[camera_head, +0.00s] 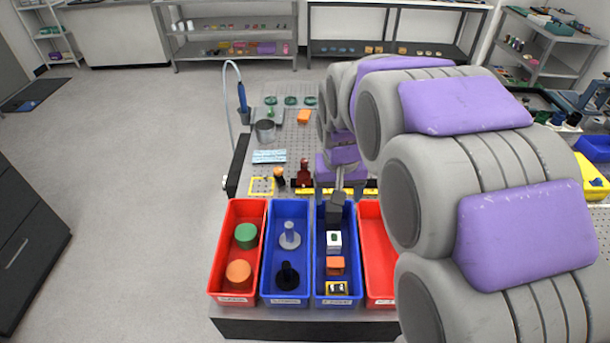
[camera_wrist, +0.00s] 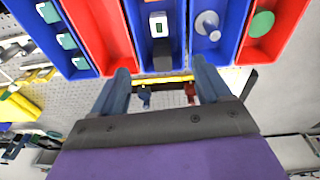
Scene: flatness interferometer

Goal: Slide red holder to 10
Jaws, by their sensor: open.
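The red holder (camera_head: 303,173) stands upright on a dark rail at the front of the perforated table, near the rail's left part. In the wrist view the red holder (camera_wrist: 190,94) shows between my fingers, close to the right-hand finger. A blue holder (camera_wrist: 145,97) stands beside it, nearer the other finger. A yellow scale strip (camera_head: 345,191) runs along the rail; its numbers are too small to read. My gripper (camera_wrist: 162,72) is open, its fingers spread above the rail area. Contact with either holder is not visible. In the head view my arm hides much of the rail.
Red bins (camera_head: 228,287) and blue bins (camera_head: 283,296) holding coloured parts line the table's front edge. An orange-and-black knob (camera_head: 279,178) stands left of the red holder. A grey cylinder (camera_head: 265,130) and an orange block (camera_head: 303,117) stand farther back. Open floor lies left.

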